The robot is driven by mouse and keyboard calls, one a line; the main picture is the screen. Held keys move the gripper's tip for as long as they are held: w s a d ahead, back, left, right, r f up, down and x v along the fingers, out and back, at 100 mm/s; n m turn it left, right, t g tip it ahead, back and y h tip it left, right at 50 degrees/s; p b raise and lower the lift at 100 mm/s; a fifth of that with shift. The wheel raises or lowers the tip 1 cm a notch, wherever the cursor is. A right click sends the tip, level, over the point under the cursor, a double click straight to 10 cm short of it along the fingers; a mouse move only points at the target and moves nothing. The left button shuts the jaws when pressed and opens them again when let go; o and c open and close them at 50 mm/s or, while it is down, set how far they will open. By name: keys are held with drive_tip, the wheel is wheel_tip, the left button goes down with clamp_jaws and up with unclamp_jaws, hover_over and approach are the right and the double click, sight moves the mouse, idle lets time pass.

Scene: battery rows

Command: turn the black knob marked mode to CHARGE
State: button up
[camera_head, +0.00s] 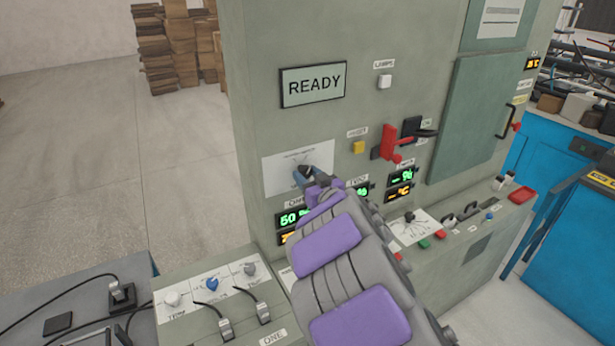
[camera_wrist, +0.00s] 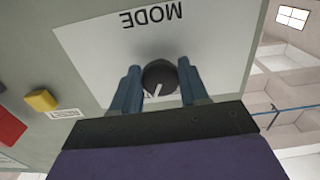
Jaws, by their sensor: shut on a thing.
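The black round knob (camera_wrist: 160,76) is on a white plate (camera_wrist: 95,50) marked MODE, which shows upside down in the wrist view. My gripper (camera_wrist: 159,69) has one blue finger on each side of the knob and is shut on it. The white pointer line on the knob runs toward the bottom of the wrist picture. No CHARGE mark can be read there. In the head view, my gripper (camera_head: 309,177) is at the white plate (camera_head: 275,178) on the grey cabinet front, and the fingers and arm hide most of the knob.
A READY display (camera_head: 313,84) is above the plate. To its right are a yellow button (camera_head: 358,147), a red lever (camera_head: 390,143) and a black handle (camera_head: 418,130). Lower panels carry small knobs, including a blue one (camera_head: 212,284), and toggles. Open floor lies at left.

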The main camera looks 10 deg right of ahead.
drive_tip(key=shift+n, duration=0.3)
drive_tip(key=n+b, duration=0.1)
drive_tip(key=n, duration=0.4)
drive_tip(key=shift+d+n, duration=0.1)
drive_tip(key=shift+n, duration=0.3)
drive_tip(key=n+b, duration=0.2)
drive_tip(key=n, duration=0.3)
drive_tip(key=shift+n, duration=0.3)
drive_tip(key=o, duration=1.1)
drive_tip(key=shift+c, duration=0.2)
